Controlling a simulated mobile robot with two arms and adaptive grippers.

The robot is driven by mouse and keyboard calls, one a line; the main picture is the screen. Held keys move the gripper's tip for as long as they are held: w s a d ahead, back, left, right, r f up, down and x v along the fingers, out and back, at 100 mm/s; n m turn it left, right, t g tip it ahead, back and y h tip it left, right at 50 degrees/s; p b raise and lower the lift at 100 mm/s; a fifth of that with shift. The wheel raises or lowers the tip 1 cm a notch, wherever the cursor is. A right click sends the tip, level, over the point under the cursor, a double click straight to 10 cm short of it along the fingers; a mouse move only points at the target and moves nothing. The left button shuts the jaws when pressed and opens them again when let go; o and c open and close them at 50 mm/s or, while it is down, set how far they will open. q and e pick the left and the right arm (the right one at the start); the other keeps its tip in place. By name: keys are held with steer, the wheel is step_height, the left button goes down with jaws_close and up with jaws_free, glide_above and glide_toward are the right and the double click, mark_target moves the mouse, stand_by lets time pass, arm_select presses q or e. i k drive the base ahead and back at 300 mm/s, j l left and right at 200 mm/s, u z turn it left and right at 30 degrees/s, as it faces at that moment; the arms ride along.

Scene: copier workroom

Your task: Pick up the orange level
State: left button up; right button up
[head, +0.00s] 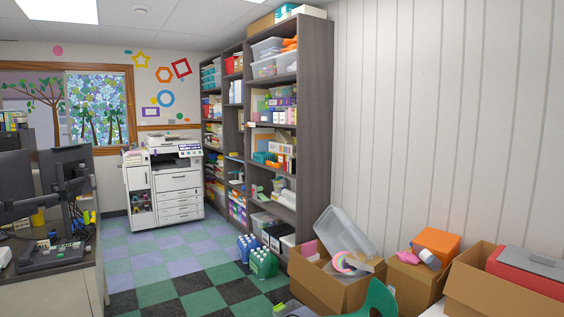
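I cannot make out an orange level anywhere in the head view. An orange box-like object (438,244) sits on a cardboard box at the lower right, but its shape does not look like a level. Small orange items (290,43) show on an upper shelf, too small to identify. Neither of my grippers is in view.
A tall grey shelf unit (317,120) stands against the right wall. A copier (178,185) is at the back. A desk with monitors (62,165) is at left. Open cardboard boxes (325,288) crowd the lower right. Green bottles (264,262) stand on the floor. The checkered floor (165,260) is clear mid-left.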

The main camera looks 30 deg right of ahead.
mark_target(273, 164)
steer(key=i+u, duration=0.1)
steer(key=i, duration=0.65)
steer(key=i+z, duration=0.15)
steer(key=i, duration=0.35)
steer(key=i+z, duration=0.15)
steer(key=i, duration=0.35)
steer(key=i+j+z, duration=0.15)
steer(key=i, duration=0.35)
steer(key=i+j+z, duration=0.15)
steer(key=i, duration=0.3)
steer(key=i+j+z, duration=0.15)
steer(key=i, duration=0.35)
steer(key=i+z, duration=0.25)
steer(key=i, duration=0.25)
steer(key=i+z, duration=0.25)
steer(key=i, duration=0.25)
steer(key=i+j+z, duration=0.1)
steer(key=i+z, duration=0.2)
steer(key=i, duration=0.15)
steer(key=i+j+z, duration=0.25)
steer(key=i, duration=0.25)
steer(key=i+j+z, duration=0.25)
steer(key=i, duration=0.2)
steer(key=i+j, duration=0.4)
steer(key=i+j+z, duration=0.1)
steer(key=i+j, duration=0.25)
steer(key=j, duration=0.25)
